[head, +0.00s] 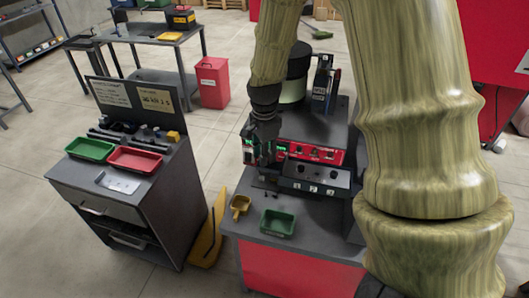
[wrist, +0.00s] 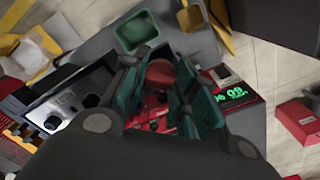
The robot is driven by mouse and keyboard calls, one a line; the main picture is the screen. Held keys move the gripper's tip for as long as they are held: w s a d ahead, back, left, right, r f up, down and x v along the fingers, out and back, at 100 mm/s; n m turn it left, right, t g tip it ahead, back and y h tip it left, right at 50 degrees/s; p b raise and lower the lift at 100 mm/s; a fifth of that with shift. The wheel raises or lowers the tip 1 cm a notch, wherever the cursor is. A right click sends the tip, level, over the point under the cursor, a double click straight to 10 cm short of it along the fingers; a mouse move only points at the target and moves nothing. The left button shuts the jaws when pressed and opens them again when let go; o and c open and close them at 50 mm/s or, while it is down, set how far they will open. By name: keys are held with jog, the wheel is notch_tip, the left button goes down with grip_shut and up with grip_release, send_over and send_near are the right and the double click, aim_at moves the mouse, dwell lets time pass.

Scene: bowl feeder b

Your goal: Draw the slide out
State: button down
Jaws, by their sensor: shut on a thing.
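My gripper (head: 264,152) is at the left end of the red front panel (head: 325,154) of the bowl feeder in the head view. In the wrist view my gripper (wrist: 160,92) has its teal-padded fingers on both sides of a round red knob (wrist: 160,72), and it is shut on this knob. I take the knob to be the slide's handle. The slide's body is hidden behind the fingers and I cannot tell how far out it stands. The red panel (wrist: 150,116) shows between the fingers, with a green lit display (wrist: 238,93) to the right.
A green tray (head: 278,224) and a yellow scoop (head: 240,204) lie on the bench top in front. A grey cart (head: 118,183) with trays stands to the left, with floor between.

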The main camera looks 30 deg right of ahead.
jog(key=w+a, duration=0.1)
jog(key=w, duration=0.1)
jog(key=w+a, duration=0.1)
jog(key=a, duration=0.1)
jog(key=shift+w+r, duration=0.15)
jog(key=shift+w, duration=0.2)
jog(key=c, duration=1.4)
grip_release()
jog(key=shift+w, duration=0.1)
jog(key=o, duration=0.3)
jog(key=shift+a, duration=0.2)
jog(key=shift+d, duration=0.1)
